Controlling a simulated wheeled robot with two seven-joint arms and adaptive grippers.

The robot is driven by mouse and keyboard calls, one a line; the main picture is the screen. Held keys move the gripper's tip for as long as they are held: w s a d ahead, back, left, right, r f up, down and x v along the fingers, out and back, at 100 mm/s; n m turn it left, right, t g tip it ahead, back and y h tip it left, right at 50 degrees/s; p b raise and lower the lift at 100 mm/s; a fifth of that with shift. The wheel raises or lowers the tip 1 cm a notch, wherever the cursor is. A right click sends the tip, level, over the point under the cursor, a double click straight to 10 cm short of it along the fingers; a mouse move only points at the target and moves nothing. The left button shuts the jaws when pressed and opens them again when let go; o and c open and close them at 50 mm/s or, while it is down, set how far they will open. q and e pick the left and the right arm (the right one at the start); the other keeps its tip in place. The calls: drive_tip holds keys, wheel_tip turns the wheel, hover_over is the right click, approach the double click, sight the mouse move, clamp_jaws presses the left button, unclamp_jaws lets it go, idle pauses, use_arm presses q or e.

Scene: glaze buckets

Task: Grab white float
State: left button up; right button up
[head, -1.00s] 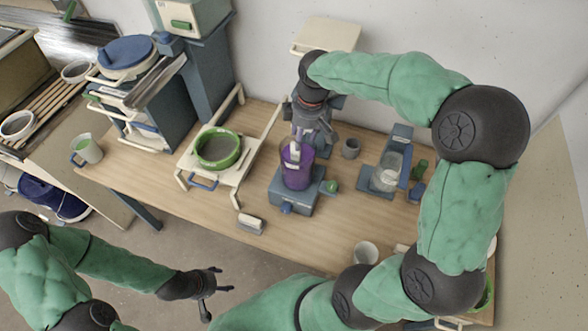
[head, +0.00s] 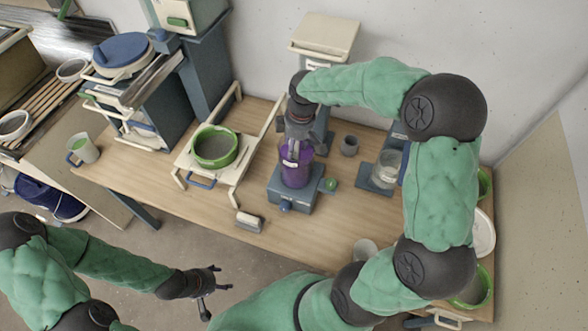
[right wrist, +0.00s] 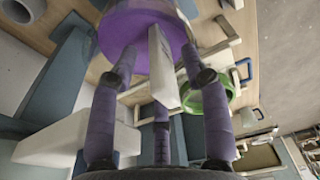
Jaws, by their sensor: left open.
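The white float (right wrist: 162,68) is a narrow pale block in the right wrist view, between the fingers of my right gripper (right wrist: 158,62) and in front of the purple container. It is mostly hidden in the head view. The purple container (head: 296,177) stands on a blue-grey stand (head: 294,201) on the table. My right gripper (head: 297,143) points down at its top. Its fingers look purple in the wrist view, and whether they grip the float cannot be told. My left gripper (head: 212,283) is open and empty, in front of the table's front edge.
A green-rimmed sieve (head: 215,147) sits on a cream frame left of the container. A pale-topped block (head: 249,221) lies near the front edge. A grey cup (head: 349,145) and a clear jar (head: 386,170) stand to the right. A pale cup (head: 364,251) stands in front.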

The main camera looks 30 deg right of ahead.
clamp_jaws()
